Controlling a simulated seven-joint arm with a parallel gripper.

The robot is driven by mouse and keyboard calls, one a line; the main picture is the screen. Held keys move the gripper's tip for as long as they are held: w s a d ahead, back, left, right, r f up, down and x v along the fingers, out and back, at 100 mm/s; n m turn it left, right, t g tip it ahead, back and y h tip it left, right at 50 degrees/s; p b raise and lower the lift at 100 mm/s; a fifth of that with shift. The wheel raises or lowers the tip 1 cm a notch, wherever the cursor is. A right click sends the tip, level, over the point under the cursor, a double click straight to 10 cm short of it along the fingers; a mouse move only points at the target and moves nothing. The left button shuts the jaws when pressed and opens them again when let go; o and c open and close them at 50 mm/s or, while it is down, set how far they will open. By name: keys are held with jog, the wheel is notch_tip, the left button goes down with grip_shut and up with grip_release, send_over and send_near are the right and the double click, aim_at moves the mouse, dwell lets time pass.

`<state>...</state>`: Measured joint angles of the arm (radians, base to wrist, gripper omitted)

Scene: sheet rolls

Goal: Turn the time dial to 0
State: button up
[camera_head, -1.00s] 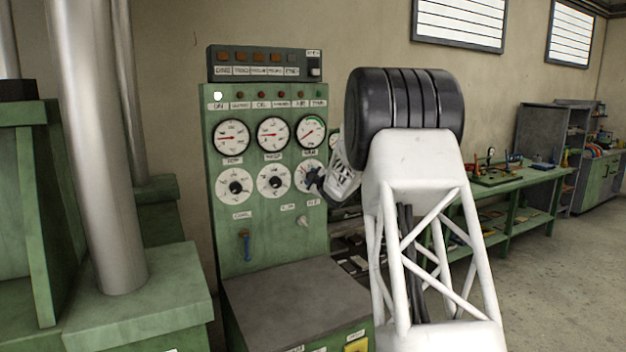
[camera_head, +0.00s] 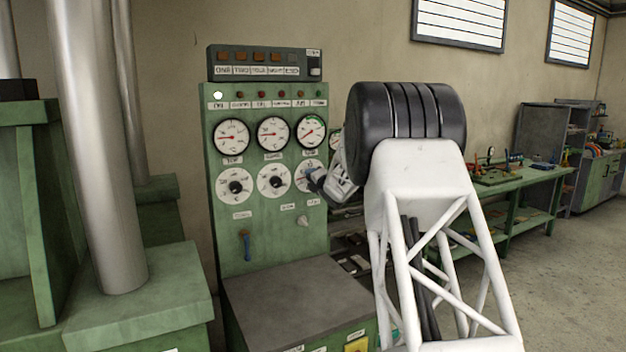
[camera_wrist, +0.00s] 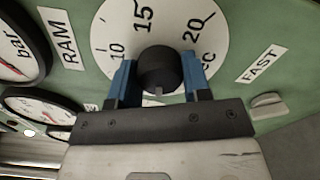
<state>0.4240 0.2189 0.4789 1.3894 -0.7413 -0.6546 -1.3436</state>
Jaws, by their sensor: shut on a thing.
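The time dial (camera_head: 301,184) is the rightmost white dial in the lower row on the green panel. In the wrist view its white face (camera_wrist: 171,25) shows 10, 15 and 20 and part of a unit word. Its black knob (camera_wrist: 157,66) stands in the middle, with a small pale mark at its lower edge in that view. My gripper (camera_head: 317,179) is at this dial; in the wrist view its blue fingers (camera_wrist: 158,78) are shut on the knob, one on each side. The 0 is not visible; my gripper covers the lower part of the face.
Two more white dials (camera_head: 273,180) are to the left, with round gauges (camera_head: 272,133) above. A grey-topped ledge (camera_head: 290,290) juts out under the panel.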

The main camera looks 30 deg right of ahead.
jog(key=shift+n, duration=2.2)
jog(key=o, duration=0.9)
jog(key=shift+o, duration=0.2)
jog(key=shift+s, duration=0.1)
jog(key=s, duration=0.7)
jog(key=shift+s, duration=0.35)
